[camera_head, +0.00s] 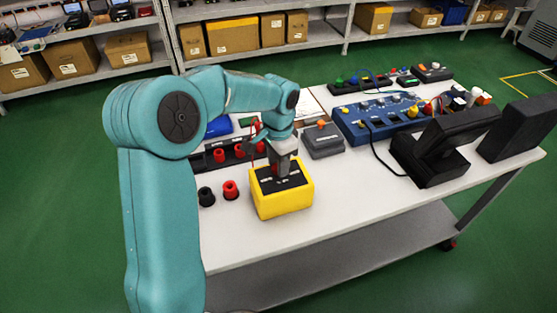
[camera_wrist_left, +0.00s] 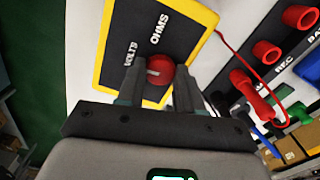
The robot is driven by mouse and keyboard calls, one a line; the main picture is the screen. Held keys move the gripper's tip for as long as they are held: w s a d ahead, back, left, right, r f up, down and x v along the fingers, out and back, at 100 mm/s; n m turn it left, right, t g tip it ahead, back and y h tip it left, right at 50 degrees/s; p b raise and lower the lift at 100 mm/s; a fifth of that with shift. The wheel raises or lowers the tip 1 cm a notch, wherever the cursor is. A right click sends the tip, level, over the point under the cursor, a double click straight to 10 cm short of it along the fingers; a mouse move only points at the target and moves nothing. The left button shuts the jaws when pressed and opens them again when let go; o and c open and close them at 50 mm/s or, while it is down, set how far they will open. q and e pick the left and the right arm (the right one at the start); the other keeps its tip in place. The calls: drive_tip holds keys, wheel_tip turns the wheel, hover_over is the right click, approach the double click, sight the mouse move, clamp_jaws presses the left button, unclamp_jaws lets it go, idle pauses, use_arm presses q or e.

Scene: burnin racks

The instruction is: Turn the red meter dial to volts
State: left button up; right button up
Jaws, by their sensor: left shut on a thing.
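The meter (camera_head: 283,203) is a yellow box with a black face, standing near the table's front edge. In the left wrist view its black face (camera_wrist_left: 178,28) carries the white words VOLTS (camera_wrist_left: 130,54) and OHMS (camera_wrist_left: 158,29). The red dial (camera_wrist_left: 158,86) lies between the fingers of my left gripper (camera_wrist_left: 157,85), which is shut on it. A pale mark shows on the dial's left part; its exact aim is hard to tell. In the head view my left gripper (camera_head: 280,170) reaches down onto the meter's face and mostly hides the dial. My right gripper is not in view.
Black (camera_head: 206,197) and red (camera_head: 230,190) sockets stand left of the meter. Behind are a black rack (camera_head: 240,155) with red sockets, a grey box (camera_head: 322,143) and a blue panel (camera_head: 375,125). A black stand (camera_head: 430,160) is at right. The front-right tabletop is clear.

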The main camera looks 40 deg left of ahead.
use_arm(q)
drive_tip(key=shift+r+m, duration=0.1)
drive_tip(key=shift+m, duration=0.5)
drive_tip(key=o, duration=1)
drive_tip(key=shift+o, duration=0.2)
wheel_tip(320, 180, up, 16)
drive_tip(key=p, duration=0.1)
drive_tip(key=shift+r, duration=0.15)
drive_tip(key=shift+s, duration=0.15)
